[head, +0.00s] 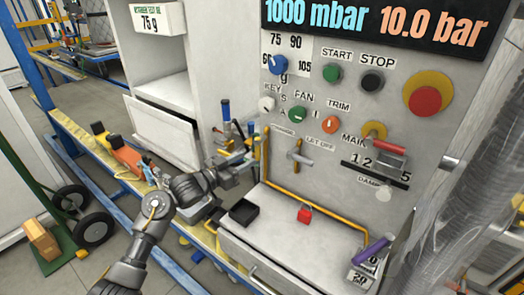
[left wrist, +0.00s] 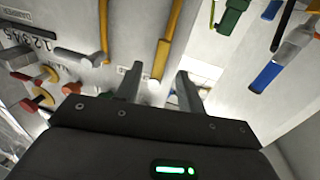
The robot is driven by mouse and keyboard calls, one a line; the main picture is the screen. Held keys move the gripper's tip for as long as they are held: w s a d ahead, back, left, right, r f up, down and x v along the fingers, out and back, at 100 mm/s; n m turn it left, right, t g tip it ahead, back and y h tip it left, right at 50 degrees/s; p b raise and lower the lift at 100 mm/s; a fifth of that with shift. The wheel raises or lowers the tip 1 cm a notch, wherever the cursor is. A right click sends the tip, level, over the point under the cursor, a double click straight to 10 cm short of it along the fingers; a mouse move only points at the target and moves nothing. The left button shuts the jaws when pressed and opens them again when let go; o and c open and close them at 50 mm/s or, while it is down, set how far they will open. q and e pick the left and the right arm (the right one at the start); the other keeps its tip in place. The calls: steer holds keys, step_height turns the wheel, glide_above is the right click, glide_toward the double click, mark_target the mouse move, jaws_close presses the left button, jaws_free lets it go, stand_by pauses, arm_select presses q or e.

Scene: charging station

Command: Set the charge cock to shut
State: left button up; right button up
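The charge cock is at the left of the panel, by the small charge label (head: 283,131). In the head view, my left gripper (head: 254,157) covers most of it, beside the upright yellow pipe (head: 266,150). In the left wrist view, my left gripper (left wrist: 158,88) is open. My right gripper is not in view.
Blue-handled tools (head: 226,112) hang at the left. A grey ribbed hose (head: 462,150) stands at the right.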

mark_target(256, 153)
arm_select(q)
steer(key=x, duration=0.8)
steer(key=shift+w+d+f, duration=0.1)
jaws_close()
